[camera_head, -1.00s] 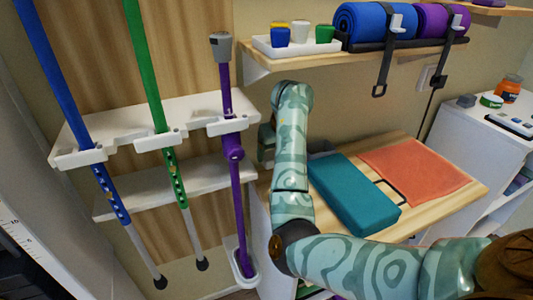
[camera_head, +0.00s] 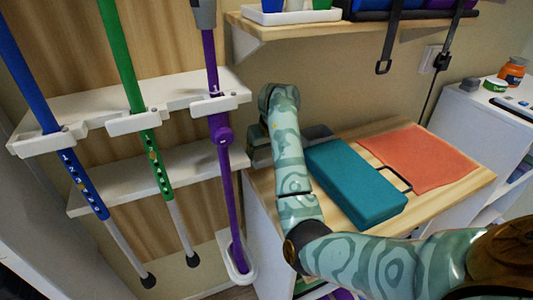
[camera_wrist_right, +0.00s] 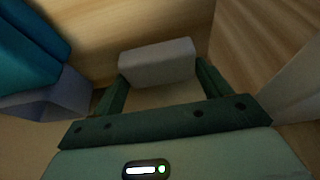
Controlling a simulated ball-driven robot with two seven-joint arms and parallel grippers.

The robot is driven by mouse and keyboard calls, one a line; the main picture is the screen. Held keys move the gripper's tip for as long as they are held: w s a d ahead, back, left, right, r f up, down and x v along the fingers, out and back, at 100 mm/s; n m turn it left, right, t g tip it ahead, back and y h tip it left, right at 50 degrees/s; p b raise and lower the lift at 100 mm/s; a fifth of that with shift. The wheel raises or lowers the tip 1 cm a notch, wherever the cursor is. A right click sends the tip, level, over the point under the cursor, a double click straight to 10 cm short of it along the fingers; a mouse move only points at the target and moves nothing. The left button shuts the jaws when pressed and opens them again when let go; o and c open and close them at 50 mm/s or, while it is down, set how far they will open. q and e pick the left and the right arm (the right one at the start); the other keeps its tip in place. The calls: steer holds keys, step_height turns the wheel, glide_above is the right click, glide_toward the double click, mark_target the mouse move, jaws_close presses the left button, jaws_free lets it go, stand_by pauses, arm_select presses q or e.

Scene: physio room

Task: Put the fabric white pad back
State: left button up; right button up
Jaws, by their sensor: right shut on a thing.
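My right gripper (camera_wrist_right: 158,75) is shut on a pale, whitish block, which I take to be the white pad (camera_wrist_right: 157,60); it sits between the two green fingers in the right wrist view. In the head view the right gripper (camera_head: 257,148) is by the left end of the wooden top (camera_head: 440,215), mostly behind my own forearm. The pad cannot be made out there. My left gripper is not in view.
A teal block (camera_head: 355,180) lies on the wooden top, with a grey block (camera_head: 316,132) at its far end and an orange cloth (camera_head: 420,158) to its right. A rack (camera_head: 120,105) with blue, green and purple poles stands left. A shelf (camera_head: 300,27) hangs above.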

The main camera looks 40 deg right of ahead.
steer(key=shift+a+f, duration=0.1)
steer(key=shift+f, duration=0.05)
steer(key=o, duration=1)
steer(key=shift+c, duration=0.2)
steer(key=shift+r, duration=0.35)
arm_select(q)
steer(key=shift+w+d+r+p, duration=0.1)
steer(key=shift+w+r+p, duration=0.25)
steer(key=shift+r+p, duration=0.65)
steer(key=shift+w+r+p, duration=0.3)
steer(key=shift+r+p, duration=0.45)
steer(key=shift+p, duration=0.35)
arm_select(e)
steer(key=v, duration=0.7)
